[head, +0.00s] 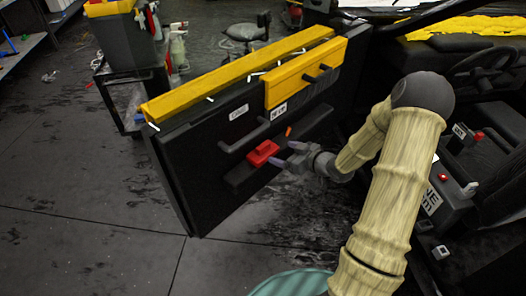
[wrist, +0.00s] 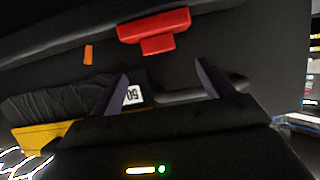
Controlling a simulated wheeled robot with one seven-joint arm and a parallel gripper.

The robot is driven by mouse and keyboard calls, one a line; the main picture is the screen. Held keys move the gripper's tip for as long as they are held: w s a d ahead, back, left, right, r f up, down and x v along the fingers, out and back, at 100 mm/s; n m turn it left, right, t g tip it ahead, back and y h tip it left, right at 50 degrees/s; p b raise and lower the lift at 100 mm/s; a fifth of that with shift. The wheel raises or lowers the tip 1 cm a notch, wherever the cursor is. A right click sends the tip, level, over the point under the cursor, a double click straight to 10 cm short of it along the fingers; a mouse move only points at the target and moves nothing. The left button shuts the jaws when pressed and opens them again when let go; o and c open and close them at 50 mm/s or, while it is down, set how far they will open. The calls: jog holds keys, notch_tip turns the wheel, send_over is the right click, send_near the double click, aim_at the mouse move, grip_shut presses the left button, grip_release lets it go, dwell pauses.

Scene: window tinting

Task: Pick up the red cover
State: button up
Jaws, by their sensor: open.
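The red cover (head: 263,153) is a small red block with a stepped shape, on the dark ledge of the black door panel (head: 200,170). In the wrist view the red cover (wrist: 153,28) is at the top middle, beyond my fingertips. My gripper (head: 287,155) is just to the right of the cover in the head view, with its purple fingers apart and nothing between them. In the wrist view my gripper (wrist: 162,68) has its two fingers spread wide, with a gap between them and the cover.
A small orange piece (head: 288,131) sits on the door above the cover; it also shows in the wrist view (wrist: 88,55). A yellow panel (head: 305,73) and black handles jut from the door. A cart with a bin (head: 128,50) stands behind. The floor at left is clear.

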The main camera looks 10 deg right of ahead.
aim_at(263, 145)
jog(key=x, duration=0.5)
jog(key=shift+w+a, duration=0.2)
jog(key=shift+w+f, duration=0.1)
jog(key=shift+w+a, duration=0.1)
jog(key=x, duration=0.5)
jog(key=shift+w, duration=0.1)
jog(key=c, duration=1.1)
jog(key=shift+r, duration=0.25)
